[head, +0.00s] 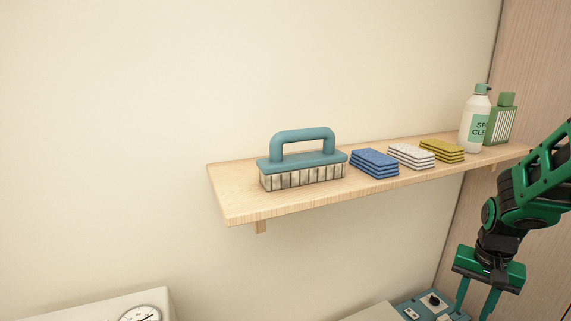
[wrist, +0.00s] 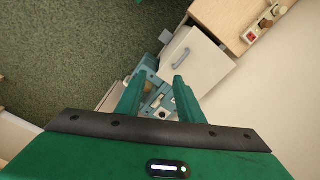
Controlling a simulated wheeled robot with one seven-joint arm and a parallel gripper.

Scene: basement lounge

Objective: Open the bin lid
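My gripper (head: 477,303) hangs at the lower right of the head view, fingers pointing down and apart. The wrist view also shows my gripper (wrist: 158,90) open, with nothing held between the fingers. Beyond the fingertips in the wrist view is a pale, flat panel (wrist: 204,62) with a grey bar handle (wrist: 181,57). It may be the bin lid, but I cannot tell for sure. It looks shut and apart from my fingers. No clear bin shows in the head view.
A teal unit with a dark knob (head: 433,300) lies below my gripper. A wooden shelf (head: 240,205) holds a brush (head: 303,158), sponges (head: 374,163) and bottles (head: 475,120). A white appliance with a dial (head: 95,308) is at lower left. Green carpet (wrist: 70,50) is open floor.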

